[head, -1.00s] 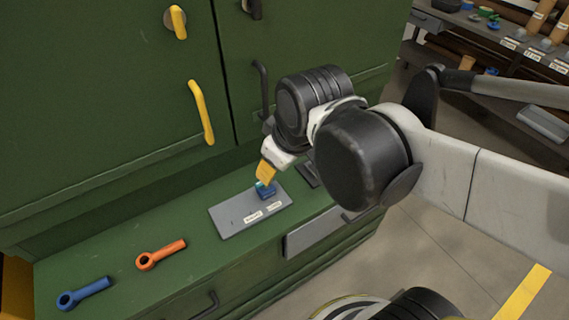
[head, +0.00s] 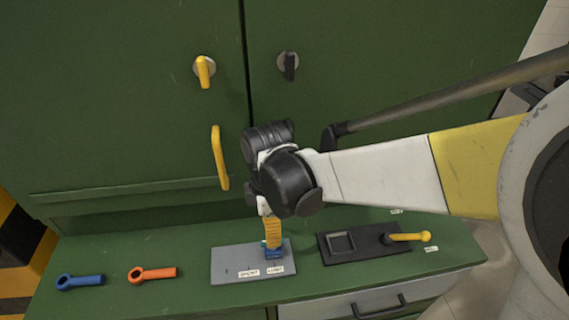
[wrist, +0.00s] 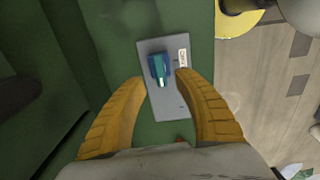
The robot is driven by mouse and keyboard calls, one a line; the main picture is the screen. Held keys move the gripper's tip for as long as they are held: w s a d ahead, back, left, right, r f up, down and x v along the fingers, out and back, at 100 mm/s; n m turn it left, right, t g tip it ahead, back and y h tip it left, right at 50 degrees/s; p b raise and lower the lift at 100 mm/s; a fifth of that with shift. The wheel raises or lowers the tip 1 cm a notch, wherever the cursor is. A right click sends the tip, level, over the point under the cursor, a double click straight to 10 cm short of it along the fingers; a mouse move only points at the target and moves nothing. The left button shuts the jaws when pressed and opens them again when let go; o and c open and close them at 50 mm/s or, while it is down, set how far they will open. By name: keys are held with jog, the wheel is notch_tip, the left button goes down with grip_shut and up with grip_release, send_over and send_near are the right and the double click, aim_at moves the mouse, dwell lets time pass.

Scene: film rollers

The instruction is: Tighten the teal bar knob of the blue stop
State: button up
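The blue stop (head: 274,254) sits on a grey plate (head: 228,266), behind the plate's right-hand label. The plate and stop also show in the wrist view, with the stop (wrist: 153,62) beyond and between my fingertips. The teal bar knob (wrist: 161,72) lies on top of the stop, its long side running roughly up and down that picture. My gripper (head: 272,246) points down over the stop, and its yellow fingers partly hide it in the head view. In the wrist view my gripper (wrist: 162,78) is open, with a finger on each side and a visible gap to the knob.
A blue ring-ended wrench (head: 80,282) and an orange one (head: 152,273) lie on the green bench at left. A black fixture with a yellow lever (head: 408,237) stands right of the plate. Green cabinet doors (head: 120,100) with handles rise close behind.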

notch_tip(320, 180, down, 4)
jog(key=shift+f+b, duration=0.25)
jog(key=shift+b, duration=0.45)
grip_shut()
